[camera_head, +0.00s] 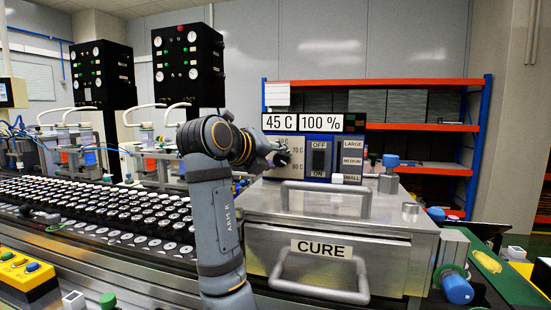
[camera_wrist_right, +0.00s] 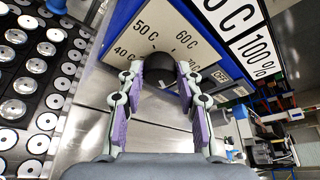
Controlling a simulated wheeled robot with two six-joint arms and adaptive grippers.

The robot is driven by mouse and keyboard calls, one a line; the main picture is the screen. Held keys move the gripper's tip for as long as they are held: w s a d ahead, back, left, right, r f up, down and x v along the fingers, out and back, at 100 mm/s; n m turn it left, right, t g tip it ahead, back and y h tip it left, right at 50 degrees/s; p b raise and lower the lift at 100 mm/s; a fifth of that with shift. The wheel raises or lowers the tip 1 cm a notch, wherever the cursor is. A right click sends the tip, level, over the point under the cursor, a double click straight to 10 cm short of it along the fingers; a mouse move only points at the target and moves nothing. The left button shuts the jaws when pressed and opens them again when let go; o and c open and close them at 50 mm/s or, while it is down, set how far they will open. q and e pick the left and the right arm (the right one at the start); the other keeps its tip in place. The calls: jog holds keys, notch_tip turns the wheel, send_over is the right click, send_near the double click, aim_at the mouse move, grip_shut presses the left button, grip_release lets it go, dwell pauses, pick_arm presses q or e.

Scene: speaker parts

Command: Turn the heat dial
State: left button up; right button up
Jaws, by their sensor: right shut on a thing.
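The heat dial (camera_wrist_right: 160,68) is a dark round knob on a beige plate marked 40 C, 50 C and 60 C (camera_wrist_right: 152,36). My right gripper (camera_wrist_right: 160,84) is shut on the dial, with its purple-padded fingers on either side of it. In the head view my right gripper (camera_head: 282,157) reaches the front of the blue control box from the left and hides the dial and part of its scale. The display (camera_head: 314,123) on top of the box reads 45 C and 100 %. My left gripper is out of view.
The OFF/ON switch (camera_head: 319,158) and the LARGE, MEDIUM, SMALL labels (camera_head: 352,160) are right of the dial. Below is a metal CURE box (camera_head: 395,248) with two handles (camera_head: 325,192). Rows of black and white speaker parts (camera_head: 90,210) fill the left.

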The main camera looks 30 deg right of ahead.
jog(key=shift+f+n+h, duration=0.1)
jog(key=shift+n+h, duration=0.2)
jog(key=shift+n, duration=0.2)
jog(key=shift+w+a+f+n+h+b, duration=0.1)
jog(key=shift+n+h+b, duration=0.25)
jog(key=shift+n, duration=0.25)
jog(key=shift+f+n+g+h+b, duration=0.1)
jog(key=shift+n+g+h+b, duration=0.3)
jog(key=shift+n, duration=0.4)
jog(key=shift+n+h+b, duration=0.25)
jog(key=shift+n+b, duration=0.15)
jog(key=shift+n, duration=0.2)
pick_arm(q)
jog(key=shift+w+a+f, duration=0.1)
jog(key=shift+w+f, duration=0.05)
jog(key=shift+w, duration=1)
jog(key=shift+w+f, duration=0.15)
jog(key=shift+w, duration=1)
pick_arm(e)
jog(key=shift+n, duration=0.3)
jog(key=o, duration=1.2)
jog(key=shift+c, duration=0.2)
